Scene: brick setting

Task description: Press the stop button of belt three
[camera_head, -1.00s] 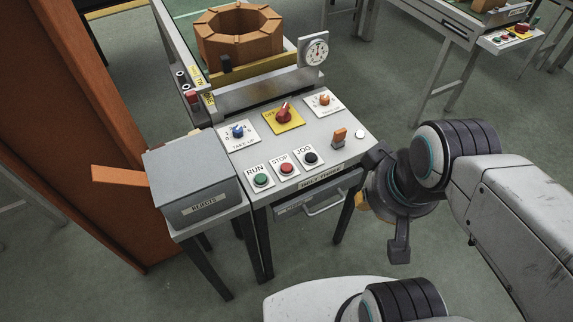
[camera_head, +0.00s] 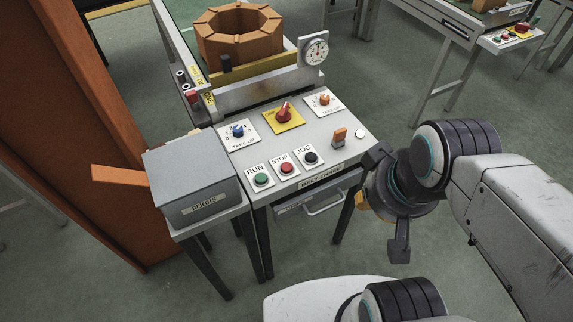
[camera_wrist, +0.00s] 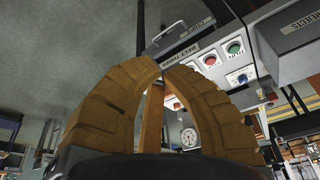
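The red stop button (camera_head: 286,168) sits under a STOP label on the sloped grey control panel (camera_head: 240,158), whose front edge reads BELT THREE (camera_head: 320,177). The green run button (camera_head: 261,180) is to its left and the black jog button (camera_head: 310,158) to its right. In the wrist view the red button (camera_wrist: 209,60) and green button (camera_wrist: 235,47) show beyond my right finger; the jog button is hidden. My gripper (camera_wrist: 164,68) has its yellow-brown fingertips nearly together, with nothing visibly held. In the head view it is mostly hidden behind my wrist, right of the panel and apart from the buttons.
Behind the buttons are a blue knob (camera_head: 238,131), a red knob (camera_head: 284,113) and an orange knob (camera_head: 324,99). A grey REJECTS box (camera_head: 190,180) stands left; a drawer handle (camera_head: 325,203) projects below the panel.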

